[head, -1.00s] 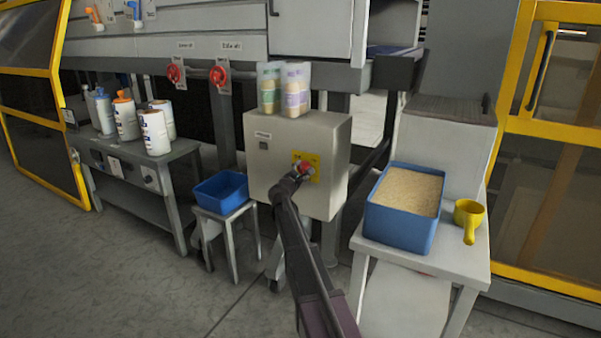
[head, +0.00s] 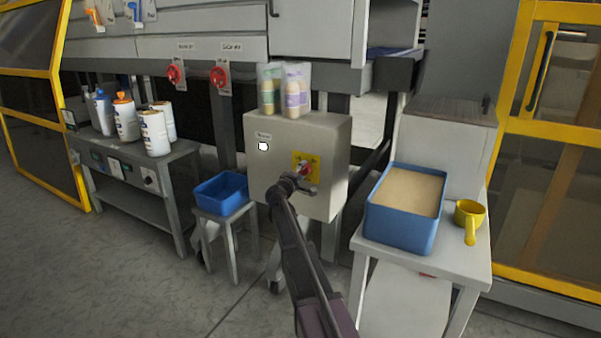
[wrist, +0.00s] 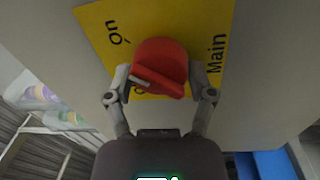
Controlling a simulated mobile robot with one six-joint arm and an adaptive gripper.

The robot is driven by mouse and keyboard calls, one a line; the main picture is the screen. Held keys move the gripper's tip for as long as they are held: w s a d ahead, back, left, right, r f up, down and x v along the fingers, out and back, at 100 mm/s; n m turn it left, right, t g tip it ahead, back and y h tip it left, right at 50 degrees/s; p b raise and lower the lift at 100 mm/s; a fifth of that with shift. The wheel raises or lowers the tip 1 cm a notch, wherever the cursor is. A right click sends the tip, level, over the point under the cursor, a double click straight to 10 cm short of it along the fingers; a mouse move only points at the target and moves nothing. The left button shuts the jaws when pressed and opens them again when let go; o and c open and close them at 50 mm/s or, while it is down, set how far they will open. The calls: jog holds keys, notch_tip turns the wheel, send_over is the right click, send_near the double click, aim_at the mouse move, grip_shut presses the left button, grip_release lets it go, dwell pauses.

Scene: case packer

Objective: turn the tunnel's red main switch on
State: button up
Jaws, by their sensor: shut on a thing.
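The red main switch (head: 304,171) is a round knob on a yellow plate (head: 315,161) on the front of a grey cabinet (head: 333,135). In the wrist view the red knob (wrist: 160,66) fills the space between my fingers, over the yellow plate (wrist: 213,25) marked "Main" and "On". My gripper (wrist: 160,92) is shut on the knob, one finger at each side. In the head view my gripper (head: 304,184) hides part of the knob. A small lamp (head: 263,146) at the cabinet's upper left is lit white.
A blue bin (head: 222,193) on a stool is to the left. A blue crate (head: 404,236) of grainy material and a yellow scoop (head: 469,218) stand on a table to the right.

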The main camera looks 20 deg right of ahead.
jog(key=shift+d+m, duration=0.2)
jog(key=shift+m, duration=0.4)
jog(key=o, duration=1.1)
jog(key=shift+a, duration=0.1)
